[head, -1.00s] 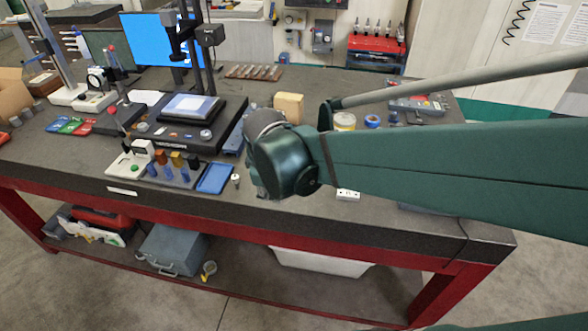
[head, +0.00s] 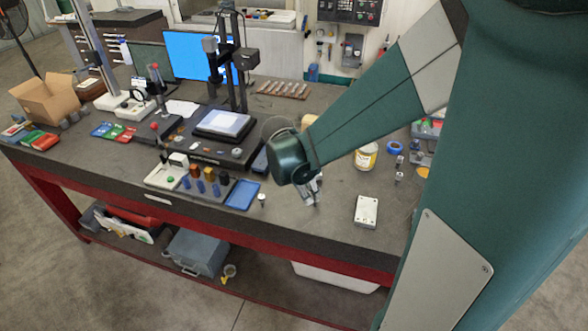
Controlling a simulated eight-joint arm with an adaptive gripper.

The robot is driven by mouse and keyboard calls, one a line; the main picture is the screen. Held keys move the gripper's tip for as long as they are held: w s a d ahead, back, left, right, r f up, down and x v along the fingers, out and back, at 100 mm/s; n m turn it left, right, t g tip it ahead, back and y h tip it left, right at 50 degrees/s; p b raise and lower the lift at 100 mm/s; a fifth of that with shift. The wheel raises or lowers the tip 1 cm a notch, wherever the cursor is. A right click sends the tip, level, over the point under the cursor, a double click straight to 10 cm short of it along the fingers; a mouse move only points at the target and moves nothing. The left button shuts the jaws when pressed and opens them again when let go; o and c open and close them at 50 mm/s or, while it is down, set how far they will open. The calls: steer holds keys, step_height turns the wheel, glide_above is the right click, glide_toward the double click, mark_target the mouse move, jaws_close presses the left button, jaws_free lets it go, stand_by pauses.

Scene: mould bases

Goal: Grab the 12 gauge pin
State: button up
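My gripper (head: 314,197) hangs below the dark green wrist over the bench. Its fingers are small and partly hidden by the wrist, so I cannot tell whether they are open or hold anything. A small silvery pin-like piece (head: 262,199) stands on the bench to the left of my gripper. Another small upright metal piece (head: 399,177) stands to its right. Several blue pin-like pieces (head: 202,186) stand in a row farther left, in front of orange and dark pieces (head: 195,171). No size marking is legible, so I cannot tell which is the 12 gauge pin.
A pale plate with holes (head: 366,211) lies right of my gripper. A blue tray (head: 242,195) lies to its left. A yellowish tin (head: 366,156) and a blue roll (head: 394,147) stand behind right. A camera stand (head: 224,147) rises behind left. The bench front edge is close.

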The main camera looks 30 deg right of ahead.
steer(key=shift+w+d+f+n+g+p, duration=0.1)
steer(key=shift+w+d+n+g+p, duration=0.2)
steer(key=shift+d+n+p, duration=0.4)
steer(key=shift+f+h, duration=0.15)
steer(key=shift+h, duration=0.15)
steer(key=shift+x, duration=1.15)
steer(key=shift+f, duration=0.1)
steer(key=shift+x, duration=2.55)
steer(key=shift+s, duration=0.1)
steer(key=c, duration=1)
